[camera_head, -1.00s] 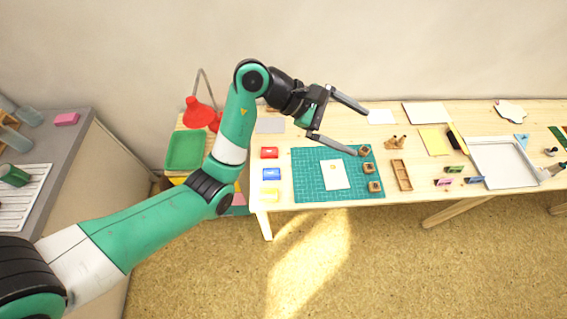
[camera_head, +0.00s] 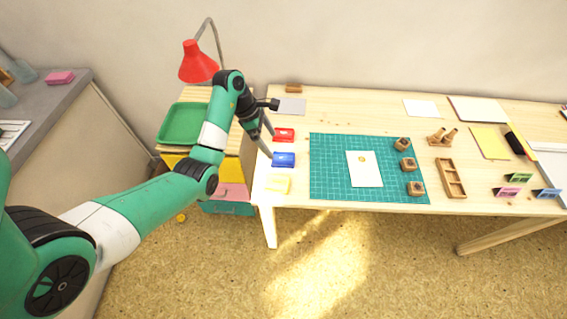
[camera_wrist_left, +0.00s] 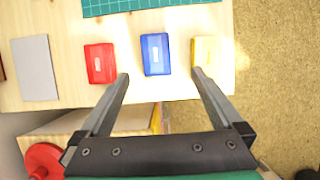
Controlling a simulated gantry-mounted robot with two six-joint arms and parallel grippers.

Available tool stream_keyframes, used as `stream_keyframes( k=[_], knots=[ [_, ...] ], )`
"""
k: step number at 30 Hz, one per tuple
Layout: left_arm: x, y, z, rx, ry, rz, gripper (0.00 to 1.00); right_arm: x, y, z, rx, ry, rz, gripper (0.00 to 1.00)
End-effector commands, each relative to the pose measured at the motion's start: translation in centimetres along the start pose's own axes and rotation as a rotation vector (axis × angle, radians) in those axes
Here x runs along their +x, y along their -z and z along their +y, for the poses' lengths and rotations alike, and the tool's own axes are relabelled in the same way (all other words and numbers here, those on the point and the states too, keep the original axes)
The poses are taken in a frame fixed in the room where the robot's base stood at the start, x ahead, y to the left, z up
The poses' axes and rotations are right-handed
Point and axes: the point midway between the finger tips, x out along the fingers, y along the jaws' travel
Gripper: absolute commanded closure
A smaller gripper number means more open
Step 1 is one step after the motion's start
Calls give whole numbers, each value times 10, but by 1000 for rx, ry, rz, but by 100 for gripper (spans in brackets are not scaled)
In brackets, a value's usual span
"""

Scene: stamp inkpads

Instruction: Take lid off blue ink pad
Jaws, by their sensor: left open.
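The blue ink pad (camera_head: 283,160) lies at the left end of the wooden table, between the red ink pad (camera_head: 284,135) and the yellow ink pad (camera_head: 277,184). In the left wrist view the blue pad (camera_wrist_left: 155,54) shows a pale label on its top. My left gripper (camera_head: 270,145) is open and empty over the table's left edge, beside the red and blue pads. In the left wrist view its fingers (camera_wrist_left: 160,76) are spread wide, with the blue pad ahead between their tips. No contact with the pad shows. My right gripper is out of view.
A green cutting mat (camera_head: 328,192) with a white card (camera_head: 365,172) and several wooden stamps lies right of the pads. A grey sheet (camera_head: 290,107) lies behind them. A red lamp (camera_head: 198,64) and a green tray (camera_head: 183,123) stand left of the table.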

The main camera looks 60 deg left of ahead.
Motion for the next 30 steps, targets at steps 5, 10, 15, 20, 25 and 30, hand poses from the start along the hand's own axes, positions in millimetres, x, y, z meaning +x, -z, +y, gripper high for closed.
stream_keyframes(
  k=[5,10,15,20,25,30],
  knots=[
    [37,3,0,2,0,0,0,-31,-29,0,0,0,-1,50],
    [37,0,0,0,0,0,0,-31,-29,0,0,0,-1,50],
    [61,2,4,1,1,0,0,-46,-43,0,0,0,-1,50],
    [85,1,7,1,2,0,0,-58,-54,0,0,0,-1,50],
    [89,-1,8,1,0,-1,0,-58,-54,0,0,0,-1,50],
    [88,-1,8,1,0,-1,9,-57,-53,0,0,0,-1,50]
  ],
)
